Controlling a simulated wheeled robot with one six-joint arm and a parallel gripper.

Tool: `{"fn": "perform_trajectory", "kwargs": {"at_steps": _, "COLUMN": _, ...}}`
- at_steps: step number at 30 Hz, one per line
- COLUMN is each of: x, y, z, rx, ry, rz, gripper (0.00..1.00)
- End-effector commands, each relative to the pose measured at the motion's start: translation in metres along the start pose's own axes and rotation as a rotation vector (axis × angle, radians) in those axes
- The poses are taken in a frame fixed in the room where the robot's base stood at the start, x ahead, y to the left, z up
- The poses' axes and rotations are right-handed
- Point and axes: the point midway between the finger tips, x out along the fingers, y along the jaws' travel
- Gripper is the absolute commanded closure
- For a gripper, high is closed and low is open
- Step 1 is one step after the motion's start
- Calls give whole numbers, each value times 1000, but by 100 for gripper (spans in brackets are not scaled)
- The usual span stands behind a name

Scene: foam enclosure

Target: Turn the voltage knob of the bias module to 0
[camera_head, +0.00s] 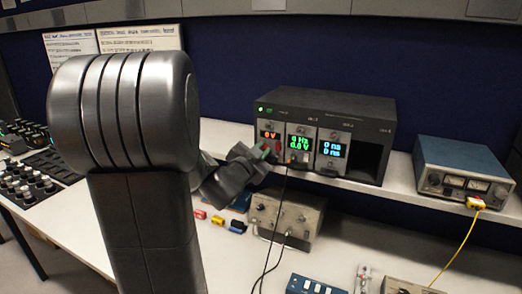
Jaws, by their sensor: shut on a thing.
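A dark instrument crate (345,109) on the shelf holds three modules with lit displays. The left module, which I take as the bias module (270,125), has an orange-red display that seems to read 0 V. My gripper (267,151) is at the lower front of this module, reaching in from the left. It is shut on what appears to be the voltage knob, which the fingers hide. The middle module (302,128) shows green digits and the right module (333,150) shows blue ones. The module labels are too small to read.
A black cable (281,205) hangs from the crate, close to my gripper. A grey box with knobs (287,216) stands below the shelf. A blue power supply (465,171) with a yellow cable (464,240) is at the right. My arm hides much of the left.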

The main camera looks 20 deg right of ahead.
Motion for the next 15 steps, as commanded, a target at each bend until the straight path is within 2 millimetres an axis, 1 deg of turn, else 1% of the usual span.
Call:
{"fn": "perform_trajectory", "kwargs": {"at_steps": 10, "x": 0, "y": 1, "z": 1, "rx": -3, "ry": -3, "rz": 2, "gripper": 100}}
{"fn": "perform_trajectory", "kwargs": {"at_steps": 11, "x": 0, "y": 1, "z": 1, "rx": -3, "ry": -3, "rz": 2, "gripper": 83}}
{"fn": "perform_trajectory", "kwargs": {"at_steps": 12, "x": 0, "y": 1, "z": 1, "rx": -3, "ry": -3, "rz": 2, "gripper": 75}}
{"fn": "perform_trajectory", "kwargs": {"at_steps": 14, "x": 0, "y": 1, "z": 1, "rx": -3, "ry": -3, "rz": 1, "gripper": 63}}
{"fn": "perform_trajectory", "kwargs": {"at_steps": 15, "x": 0, "y": 1, "z": 1, "rx": -2, "ry": -2, "rz": 1, "gripper": 62}}
